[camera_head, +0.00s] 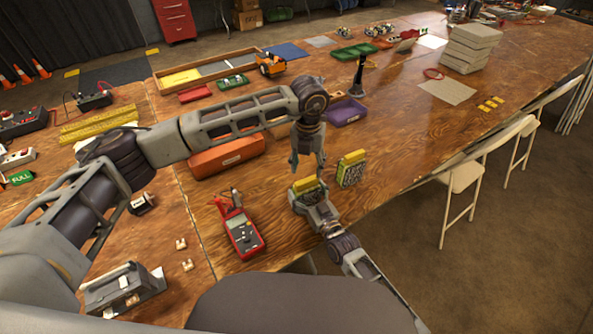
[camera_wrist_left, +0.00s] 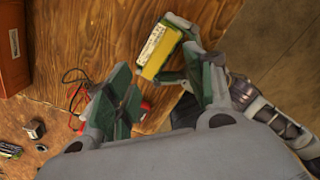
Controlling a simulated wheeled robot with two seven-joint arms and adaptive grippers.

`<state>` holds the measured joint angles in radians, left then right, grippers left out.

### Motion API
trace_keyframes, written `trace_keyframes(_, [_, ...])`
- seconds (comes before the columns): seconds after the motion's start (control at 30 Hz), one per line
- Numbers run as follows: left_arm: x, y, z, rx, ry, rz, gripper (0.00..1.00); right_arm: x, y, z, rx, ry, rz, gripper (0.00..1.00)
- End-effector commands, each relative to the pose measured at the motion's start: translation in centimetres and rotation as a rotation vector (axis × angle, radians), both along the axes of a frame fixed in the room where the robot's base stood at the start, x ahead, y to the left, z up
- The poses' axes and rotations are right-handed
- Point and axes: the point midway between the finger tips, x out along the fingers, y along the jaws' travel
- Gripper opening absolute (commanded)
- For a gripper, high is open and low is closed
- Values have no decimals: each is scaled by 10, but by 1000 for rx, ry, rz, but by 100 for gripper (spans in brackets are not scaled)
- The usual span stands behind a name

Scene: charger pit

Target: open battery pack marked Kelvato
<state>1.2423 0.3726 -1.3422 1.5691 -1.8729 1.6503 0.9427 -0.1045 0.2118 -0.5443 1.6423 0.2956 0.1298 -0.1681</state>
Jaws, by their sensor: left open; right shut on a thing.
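A yellow-and-grey battery pack (camera_head: 304,184) is held near the table's front edge by my right gripper (camera_head: 309,194), which is shut on it. My left gripper (camera_head: 307,170) points down just above this pack, open and empty. In the left wrist view a yellow pack with a pale label (camera_wrist_left: 160,48) lies ahead of the open left fingers (camera_wrist_left: 157,68). A second yellow-and-grey pack (camera_head: 351,168) stands upright on the table just right of the held one. The lettering on both packs is too small to read.
A red multimeter (camera_head: 243,232) with leads lies left of my right gripper. An orange case (camera_head: 223,154) and a purple bin (camera_head: 346,112) are behind, with a dark upright stand (camera_head: 358,78) nearby. The table right of the second pack is clear up to its edge.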

Motion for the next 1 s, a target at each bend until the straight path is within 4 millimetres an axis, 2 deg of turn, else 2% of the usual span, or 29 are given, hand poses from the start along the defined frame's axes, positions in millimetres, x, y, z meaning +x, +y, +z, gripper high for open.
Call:
trace_keyframes(0.47, [-12,9,10,-131,-73,-315,42,0,0,0,0,0,0,41])
trace_keyframes(1.0, [-21,34,33,-216,-257,-699,42,0,0,0,-1,1,0,41])
